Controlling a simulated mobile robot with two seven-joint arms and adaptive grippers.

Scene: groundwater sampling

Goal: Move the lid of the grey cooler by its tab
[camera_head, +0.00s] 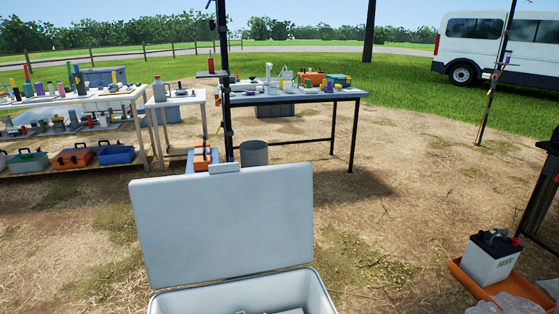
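The grey cooler (170,303) stands low in the middle of the head view, cut off by the bottom edge. Its lid (225,225) is raised and stands nearly upright at the far side of the opening. The lid's small pale tab (224,167) sits at the middle of its top edge. Part of the cooler's inside shows, with something pale in it that I cannot make out. Neither of my grippers shows in this view.
Behind the lid are a grey bucket (254,153) and a dark-legged table (315,97) with equipment. A crowded shelf table (75,97) is at left. At right, a white battery (491,258) stands in an orange tray (472,284). Bare ground lies between.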

